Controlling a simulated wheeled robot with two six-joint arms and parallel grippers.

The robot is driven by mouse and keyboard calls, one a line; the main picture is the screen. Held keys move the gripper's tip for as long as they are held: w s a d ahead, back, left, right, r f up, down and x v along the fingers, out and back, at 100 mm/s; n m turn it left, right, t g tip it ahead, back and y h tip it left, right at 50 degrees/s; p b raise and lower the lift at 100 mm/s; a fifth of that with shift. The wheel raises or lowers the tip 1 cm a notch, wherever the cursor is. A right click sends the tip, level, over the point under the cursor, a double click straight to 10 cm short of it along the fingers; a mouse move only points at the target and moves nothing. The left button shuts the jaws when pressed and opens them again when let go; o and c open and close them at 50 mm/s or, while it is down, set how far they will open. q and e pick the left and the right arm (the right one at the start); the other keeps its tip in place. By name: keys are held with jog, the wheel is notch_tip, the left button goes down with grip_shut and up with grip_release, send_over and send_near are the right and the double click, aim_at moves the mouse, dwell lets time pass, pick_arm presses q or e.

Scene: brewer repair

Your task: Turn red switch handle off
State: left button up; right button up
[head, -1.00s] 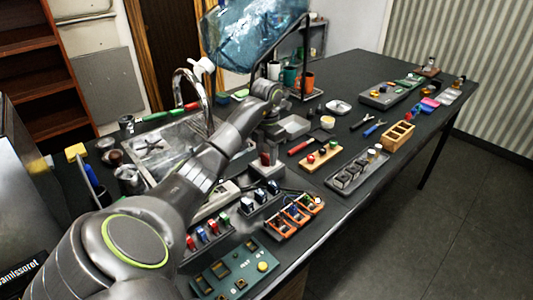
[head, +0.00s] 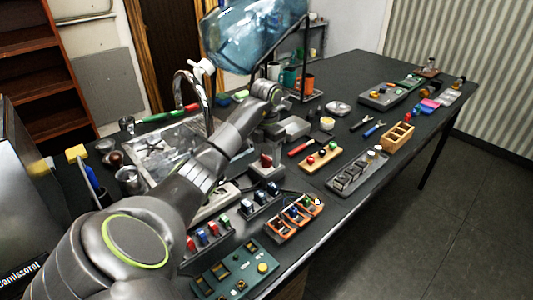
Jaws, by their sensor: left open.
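The red switch handle (head: 266,160) stands on a small grey box (head: 267,174) near the middle of the counter in the head view. My left arm comes in from the lower left, and its left gripper (head: 268,147) points down right above the handle. The left gripper is open, with its fingertips close around or just over the top of the handle. I cannot tell whether they touch it. My right gripper is out of view.
A row of dark switches (head: 260,200) and an orange-framed module (head: 295,218) stand in front of the box. A green panel (head: 232,270) lies nearer. A wooden block with coloured buttons (head: 320,158) is to the right. The sink (head: 165,148) is behind my arm.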

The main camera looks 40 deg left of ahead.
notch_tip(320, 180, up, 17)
jog(key=p, duration=1.6)
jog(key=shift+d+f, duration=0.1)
